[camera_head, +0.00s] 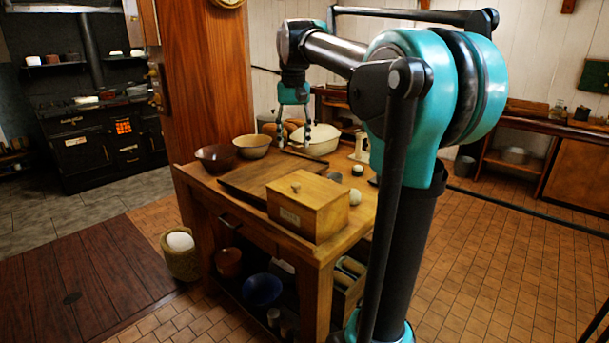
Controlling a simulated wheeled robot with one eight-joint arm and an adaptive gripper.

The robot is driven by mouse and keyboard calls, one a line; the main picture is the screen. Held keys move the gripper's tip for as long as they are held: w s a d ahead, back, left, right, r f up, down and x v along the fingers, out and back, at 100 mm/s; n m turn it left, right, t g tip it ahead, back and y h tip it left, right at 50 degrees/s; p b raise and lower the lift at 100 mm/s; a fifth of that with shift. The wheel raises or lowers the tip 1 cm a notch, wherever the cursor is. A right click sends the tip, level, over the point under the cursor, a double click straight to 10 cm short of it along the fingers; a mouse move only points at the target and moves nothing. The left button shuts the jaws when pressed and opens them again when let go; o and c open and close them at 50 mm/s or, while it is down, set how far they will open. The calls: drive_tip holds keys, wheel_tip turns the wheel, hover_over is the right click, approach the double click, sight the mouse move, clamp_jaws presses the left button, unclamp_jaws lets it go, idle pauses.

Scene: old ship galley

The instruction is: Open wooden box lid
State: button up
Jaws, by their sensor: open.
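The wooden box (300,214) stands at the near right part of the wooden table. Its lid (308,188) is shut and has a small dark knob (295,187) on top. A pale label is on its front. My gripper (293,140) is open and empty, pointing down over the back of the table. It is behind the box and apart from it. The far side of the box is hidden.
A dark bowl (216,157), a tan bowl (252,146) and a large white bowl (318,140) are at the back. A pale round object (355,197) sits right of the box. My arm covers the table's right side.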

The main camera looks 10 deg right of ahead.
sight(296, 184)
drive_tip(key=f, duration=0.4)
drive_tip(key=w+f, duration=0.1)
drive_tip(key=f, duration=0.9)
drive_tip(key=shift+w+d, duration=0.15)
drive_tip(key=shift+d, duration=0.15)
clamp_jaws()
